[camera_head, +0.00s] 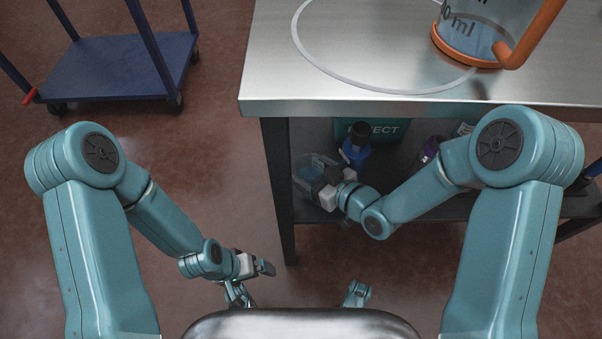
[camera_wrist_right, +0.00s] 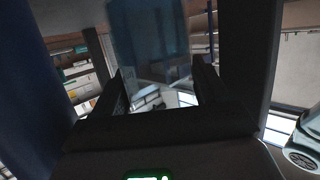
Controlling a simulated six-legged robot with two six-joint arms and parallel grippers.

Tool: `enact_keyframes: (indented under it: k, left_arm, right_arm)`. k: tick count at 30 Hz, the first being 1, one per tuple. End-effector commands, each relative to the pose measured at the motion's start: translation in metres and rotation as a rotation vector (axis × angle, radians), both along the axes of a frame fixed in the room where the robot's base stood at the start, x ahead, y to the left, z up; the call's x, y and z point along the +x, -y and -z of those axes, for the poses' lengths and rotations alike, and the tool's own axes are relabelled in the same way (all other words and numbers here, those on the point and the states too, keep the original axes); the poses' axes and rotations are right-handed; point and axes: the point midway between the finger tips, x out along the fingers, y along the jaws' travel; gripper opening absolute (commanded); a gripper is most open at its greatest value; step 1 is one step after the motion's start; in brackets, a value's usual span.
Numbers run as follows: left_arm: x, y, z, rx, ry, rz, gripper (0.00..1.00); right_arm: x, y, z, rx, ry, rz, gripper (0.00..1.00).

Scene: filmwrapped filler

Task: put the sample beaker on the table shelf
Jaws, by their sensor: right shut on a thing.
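A small clear beaker (camera_head: 309,172) with pale blue content is at the left end of the table shelf (camera_head: 312,209), under the tabletop. My right gripper (camera_head: 326,188) is shut on it, and the gripper hides part of it. I cannot tell whether its base touches the shelf. In the right wrist view, a bluish see-through shape, the beaker (camera_wrist_right: 150,42), shows between the dark fingers (camera_wrist_right: 157,90). My left gripper (camera_head: 265,268) is low over the floor, away from the table. Its fingers are too small to judge.
A blue bottle with a black cap (camera_head: 356,150), a green box (camera_head: 385,130) and a purple item (camera_head: 430,150) stand on the shelf. A large orange-based measuring jug (camera_head: 470,45) stands on the metal tabletop (camera_head: 300,85). A blue cart (camera_head: 120,65) is at the back left.

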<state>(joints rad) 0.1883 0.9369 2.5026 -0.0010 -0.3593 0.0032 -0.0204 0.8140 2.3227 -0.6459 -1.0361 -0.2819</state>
Motion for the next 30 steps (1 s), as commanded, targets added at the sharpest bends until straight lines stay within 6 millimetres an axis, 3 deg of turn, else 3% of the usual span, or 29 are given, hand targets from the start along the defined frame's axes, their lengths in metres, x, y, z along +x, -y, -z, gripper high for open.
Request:
enact_keyframes:
  k: [8, 13, 25, 26, 30]
  left_arm:
    - [0.001, -0.001, 0.005, 0.000, 0.002, -0.004, 0.98]
    - [0.004, -0.004, 0.021, 0.003, 0.007, -0.015, 0.98]
    - [0.005, -0.005, 0.024, 0.004, 0.008, -0.019, 0.98]
    - [0.005, -0.005, 0.022, 0.004, 0.008, -0.019, 0.98]
    - [0.005, -0.005, 0.021, 0.004, 0.008, -0.019, 0.98]
  right_arm:
    - [0.021, -0.022, 0.000, 0.000, 0.002, -0.002, 0.29]
    - [0.021, -0.021, 0.035, 0.000, -0.003, 0.001, 0.29]
    - [0.021, -0.020, 0.039, -0.001, 0.001, 0.001, 0.29]
    - [0.021, -0.020, 0.038, -0.001, -0.001, 0.000, 0.83]
    - [0.021, -0.020, 0.038, -0.001, -0.001, 0.000, 0.84]
